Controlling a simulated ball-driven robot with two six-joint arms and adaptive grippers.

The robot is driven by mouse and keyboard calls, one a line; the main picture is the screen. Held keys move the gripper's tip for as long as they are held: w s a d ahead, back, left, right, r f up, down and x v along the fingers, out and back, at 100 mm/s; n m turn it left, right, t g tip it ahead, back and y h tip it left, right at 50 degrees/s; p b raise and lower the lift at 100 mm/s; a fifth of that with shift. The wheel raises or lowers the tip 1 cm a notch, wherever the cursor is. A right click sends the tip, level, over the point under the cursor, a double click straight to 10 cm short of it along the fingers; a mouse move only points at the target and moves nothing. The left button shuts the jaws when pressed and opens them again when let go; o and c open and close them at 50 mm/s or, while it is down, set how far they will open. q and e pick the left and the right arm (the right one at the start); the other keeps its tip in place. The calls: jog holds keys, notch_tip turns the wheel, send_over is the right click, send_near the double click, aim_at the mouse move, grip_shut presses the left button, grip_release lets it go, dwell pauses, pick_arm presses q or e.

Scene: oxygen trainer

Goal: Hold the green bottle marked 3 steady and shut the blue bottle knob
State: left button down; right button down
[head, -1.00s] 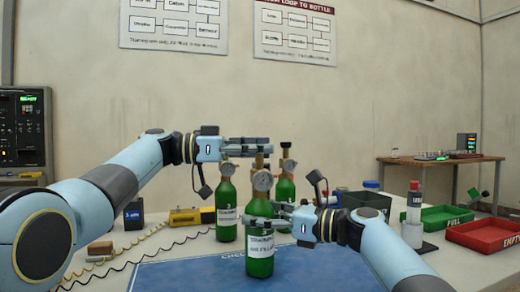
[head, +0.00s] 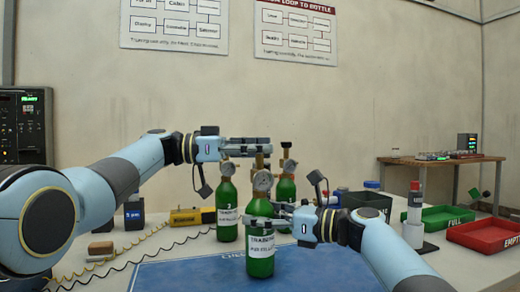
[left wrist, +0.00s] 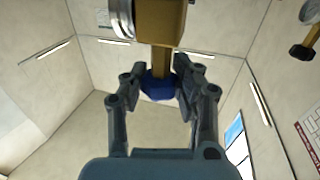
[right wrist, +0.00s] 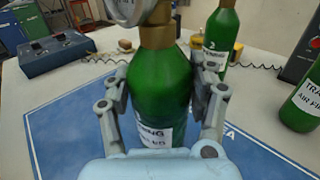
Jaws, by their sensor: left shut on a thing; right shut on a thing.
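The front green bottle (head: 260,264) stands upright on the blue mat, with a gauge and brass valve on top. My right gripper (right wrist: 155,85) is shut around this bottle's upper body (right wrist: 158,90). I cannot read a number on it; the fingers cover part of its front. My left gripper (head: 258,147) is at the top of the same bottle's valve. The left wrist view shows the blue knob (left wrist: 158,88) at the end of the brass stem, between my left fingers, which are shut on it. In the head view the knob is hidden by the fingers.
Two more green bottles stand close behind, one at left (head: 227,208) and one at right (head: 286,190). A yellow device (head: 188,216) with a coiled cord lies at left. A green tray (head: 447,217) and a red tray (head: 485,235) lie at right. The blue mat (head: 180,274) is clear at left.

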pick_arm(q)
jog(key=shift+a+f, duration=0.15)
jog(key=shift+f, duration=0.05)
jog(key=c, duration=1.1)
grip_release()
jog(key=shift+c, duration=0.2)
jog(key=shift+o, duration=1.2)
jog(key=shift+r, duration=0.15)
jog(key=a, duration=1.1)
jog(key=shift+s+a, duration=0.35)
